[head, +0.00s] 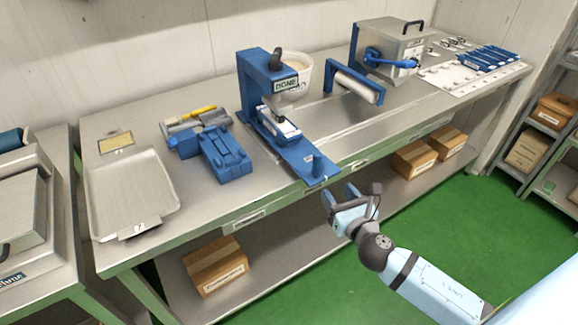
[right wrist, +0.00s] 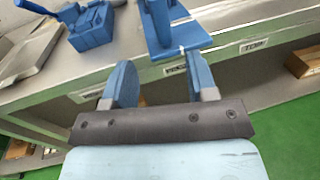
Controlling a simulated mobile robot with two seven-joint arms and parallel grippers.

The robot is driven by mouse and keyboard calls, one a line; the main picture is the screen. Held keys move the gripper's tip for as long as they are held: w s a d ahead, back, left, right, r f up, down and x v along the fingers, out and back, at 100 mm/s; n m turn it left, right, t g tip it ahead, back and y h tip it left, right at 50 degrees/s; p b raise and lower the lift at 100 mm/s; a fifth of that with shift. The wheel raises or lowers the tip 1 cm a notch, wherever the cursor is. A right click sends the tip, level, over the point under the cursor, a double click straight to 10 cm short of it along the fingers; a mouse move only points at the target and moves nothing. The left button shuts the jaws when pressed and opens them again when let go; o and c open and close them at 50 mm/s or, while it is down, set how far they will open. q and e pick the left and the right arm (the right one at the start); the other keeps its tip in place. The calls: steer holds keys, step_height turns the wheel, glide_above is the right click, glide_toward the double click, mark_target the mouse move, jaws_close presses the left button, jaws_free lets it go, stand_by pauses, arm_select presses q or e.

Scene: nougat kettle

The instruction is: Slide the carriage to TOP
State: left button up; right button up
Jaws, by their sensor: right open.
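A blue stand (head: 262,88) with a dark knob on top and a small sign stands on the steel bench. Its long blue base (head: 300,162) runs toward the bench's front edge. A pale-topped block (head: 281,124), which looks like the carriage, sits on the base under the head. My right gripper (head: 340,193) is open and empty, off the bench's front edge, apart from the base. In the right wrist view its fingers (right wrist: 160,78) are spread below the base's end (right wrist: 178,42). My left gripper is out of view.
A blue fixture (head: 217,152) and a steel tray (head: 133,192) lie left. A roller frame (head: 355,84) and a crank box (head: 391,48) stand right. Cardboard boxes (head: 216,265) rest on the lower shelf.

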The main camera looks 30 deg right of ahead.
mark_target(319, 165)
steer(key=w, duration=0.4)
steer(key=w+d+p, duration=0.1)
steer(key=w, duration=0.8)
steer(key=shift+w+d, duration=0.35)
steer(key=shift+w, duration=0.05)
jaws_close()
